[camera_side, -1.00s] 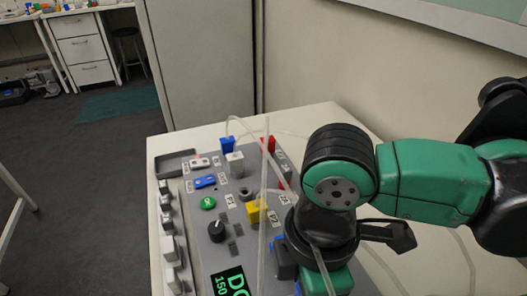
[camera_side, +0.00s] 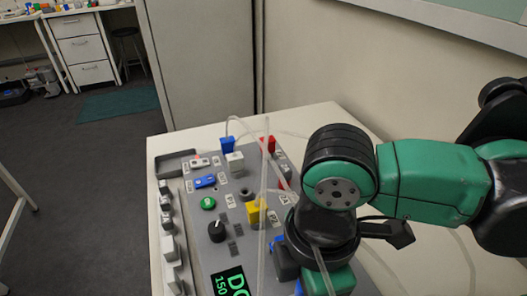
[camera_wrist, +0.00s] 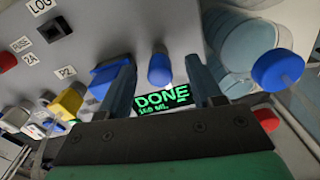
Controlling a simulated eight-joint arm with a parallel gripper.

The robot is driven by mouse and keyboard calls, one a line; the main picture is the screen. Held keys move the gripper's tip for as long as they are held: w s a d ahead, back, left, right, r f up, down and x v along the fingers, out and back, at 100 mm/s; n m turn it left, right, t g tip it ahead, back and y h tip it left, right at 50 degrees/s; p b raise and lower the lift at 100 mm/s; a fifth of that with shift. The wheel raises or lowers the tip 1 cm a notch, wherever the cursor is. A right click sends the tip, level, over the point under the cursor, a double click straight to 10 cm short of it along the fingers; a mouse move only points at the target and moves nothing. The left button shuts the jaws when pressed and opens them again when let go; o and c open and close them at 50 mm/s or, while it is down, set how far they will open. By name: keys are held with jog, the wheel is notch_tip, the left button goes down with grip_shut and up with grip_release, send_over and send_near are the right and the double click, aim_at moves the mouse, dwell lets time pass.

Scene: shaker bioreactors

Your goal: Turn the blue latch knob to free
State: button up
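A rounded blue knob (camera_wrist: 159,70) shows in the wrist view, on the grey panel just above the green-lettered display. I take it as the latch knob. My gripper (camera_wrist: 160,64) is open, with one dark finger on each side of the knob. Gaps show between both fingers and the knob, so nothing is gripped. In the side view my wrist hangs over the right part of the panel, and the fingertips and knob are mostly hidden there. Which way the latch is set cannot be told.
A blue block (camera_wrist: 105,76) sits close behind the left finger. A blue-capped clear vessel (camera_wrist: 277,70) stands right of the right finger. A yellow part (camera_side: 254,212), a black dial (camera_side: 216,231) and a blue switch (camera_side: 205,181) sit on the panel. Thin tubes (camera_side: 263,200) rise from it.

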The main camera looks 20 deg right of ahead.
jog(key=shift+r, duration=0.1)
jog(key=shift+r, duration=2.7)
jog(key=w+d+f+m+t, duration=0.1)
jog(key=w+d+m+t, duration=0.2)
jog(key=d+m, duration=0.5)
jog(key=w+d+f+m+t, duration=0.1)
jog(key=w+d+m+t, duration=0.3)
jog(key=d, duration=1.1)
jog(key=w+m, duration=0.2)
jog(key=m, duration=0.2)
jog(key=shift+f, duration=0.15)
